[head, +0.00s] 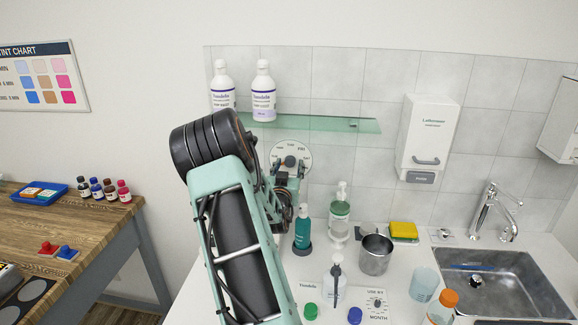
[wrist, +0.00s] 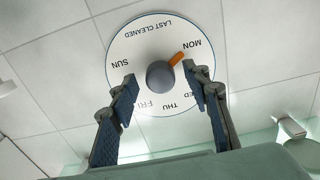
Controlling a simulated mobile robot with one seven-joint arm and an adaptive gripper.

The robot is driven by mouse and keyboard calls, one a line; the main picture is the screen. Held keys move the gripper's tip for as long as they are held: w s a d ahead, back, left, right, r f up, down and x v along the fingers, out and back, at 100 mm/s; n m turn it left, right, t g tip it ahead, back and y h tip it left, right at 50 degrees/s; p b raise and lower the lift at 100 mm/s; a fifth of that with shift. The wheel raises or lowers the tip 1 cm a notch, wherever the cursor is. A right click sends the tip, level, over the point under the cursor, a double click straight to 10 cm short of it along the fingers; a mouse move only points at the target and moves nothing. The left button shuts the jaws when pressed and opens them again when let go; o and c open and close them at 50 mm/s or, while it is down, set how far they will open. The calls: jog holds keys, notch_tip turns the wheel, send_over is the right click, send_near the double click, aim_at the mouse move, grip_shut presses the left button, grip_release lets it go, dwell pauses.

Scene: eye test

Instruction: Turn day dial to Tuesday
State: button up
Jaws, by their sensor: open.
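The day dial (head: 297,148) is a round white plate on the tiled wall under the glass shelf; it also shows in the wrist view (wrist: 134,40). Its grey knob (wrist: 160,74) has an orange pointer (wrist: 176,59) directed at MON. LAST CLEANED, SUN, THU and part of FRI also show, turned over in the wrist view. Tuesday's mark is not visible; my right finger covers part of that side. My gripper (wrist: 158,78) is open, its fingers on either side of the knob in the picture, with gaps showing. In the head view my gripper (head: 287,170) is just below the dial.
The glass shelf (head: 330,124) with two white bottles (head: 263,95) is above the dial. Below, a teal bottle (head: 303,230), a clear pump bottle (head: 340,215) and a metal cup (head: 375,258) stand on the counter. A dispenser (head: 428,135) hangs to the right.

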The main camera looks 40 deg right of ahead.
jog(key=shift+c, duration=0.7)
jog(key=c, duration=1)
jog(key=shift+f+m+b, duration=0.2)
jog(key=shift+m+b, duration=0.1)
jog(key=shift+b, duration=0.45)
jog(key=shift+f+m+b, duration=0.1)
jog(key=shift+m+b, duration=0.4)
jog(key=shift+b, duration=0.7)
jog(key=m+b, duration=0.2)
jog(key=b, duration=0.2)
jog(key=shift+f+b, duration=0.1)
jog(key=shift+b, duration=0.2)
jog(key=m+b, duration=0.3)
jog(key=b, duration=0.3)
jog(key=shift+r, duration=0.2)
jog(key=shift+m+b, duration=0.3)
jog(key=shift+b, duration=0.1)
jog(key=shift+r+b, duration=0.2)
jog(key=shift+b, duration=0.1)
